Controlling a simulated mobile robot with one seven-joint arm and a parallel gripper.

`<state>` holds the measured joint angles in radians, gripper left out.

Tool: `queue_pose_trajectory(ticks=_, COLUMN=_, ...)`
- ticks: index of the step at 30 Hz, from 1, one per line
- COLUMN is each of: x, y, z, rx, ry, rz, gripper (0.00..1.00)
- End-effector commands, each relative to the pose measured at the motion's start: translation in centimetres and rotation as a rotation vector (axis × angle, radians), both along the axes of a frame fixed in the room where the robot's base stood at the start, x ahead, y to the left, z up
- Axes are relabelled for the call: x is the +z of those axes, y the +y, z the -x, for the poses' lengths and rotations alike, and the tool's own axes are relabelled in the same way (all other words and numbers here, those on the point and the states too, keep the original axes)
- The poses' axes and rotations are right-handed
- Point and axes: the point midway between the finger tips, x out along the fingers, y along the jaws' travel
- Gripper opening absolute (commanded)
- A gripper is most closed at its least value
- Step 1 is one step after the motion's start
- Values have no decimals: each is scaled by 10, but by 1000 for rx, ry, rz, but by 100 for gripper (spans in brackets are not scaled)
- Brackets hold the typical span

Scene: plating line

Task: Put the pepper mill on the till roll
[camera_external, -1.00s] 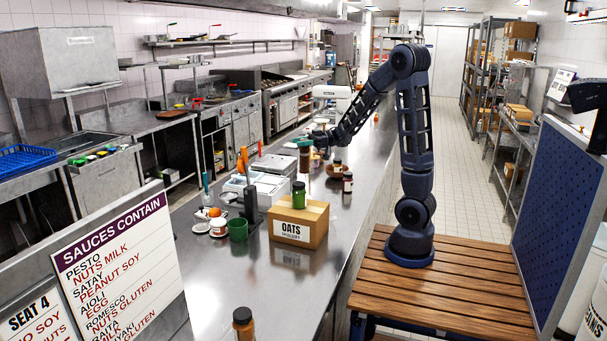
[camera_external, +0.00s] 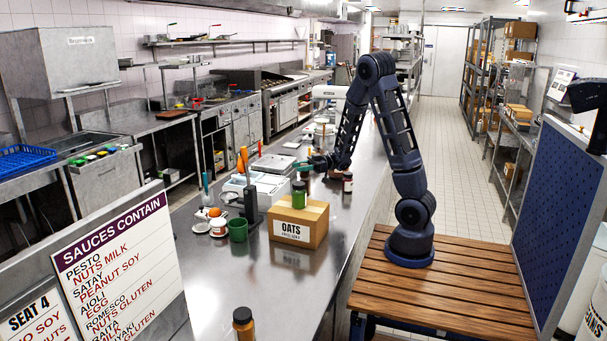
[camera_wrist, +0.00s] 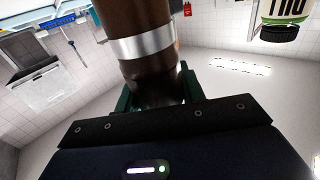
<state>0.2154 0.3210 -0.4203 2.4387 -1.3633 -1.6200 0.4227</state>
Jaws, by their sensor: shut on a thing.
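My gripper (camera_external: 303,165) is above the steel counter, just behind the green jar on the oats box in the outside view. Its green fingers are shut on a dark brown cylinder with a silver band, the pepper mill (camera_wrist: 147,48), which fills the upper middle of the wrist view. In the outside view the mill is small and largely hidden around the gripper and green jar. I cannot make out the till roll for sure; a small white and red round item (camera_external: 218,229) stands on the counter left of the green cup.
The oats box (camera_external: 291,232) carries a green jar (camera_external: 299,196). An orange-brown bottle (camera_external: 243,323) is at the front. The counter between it and the box is clear.

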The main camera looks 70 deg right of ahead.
Motion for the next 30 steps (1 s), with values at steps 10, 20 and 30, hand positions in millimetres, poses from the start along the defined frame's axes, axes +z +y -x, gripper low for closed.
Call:
queue_pose_trajectory(ticks=10, x=-10, y=0, z=0, rx=0, ry=-1, rz=0, gripper=0)
queue_pose_trajectory(ticks=20, x=-14, y=0, z=0, rx=0, ry=0, rz=0, gripper=61)
queue_pose_trajectory(ticks=30, x=-11, y=0, z=0, rx=0, ry=-1, rz=1, gripper=61)
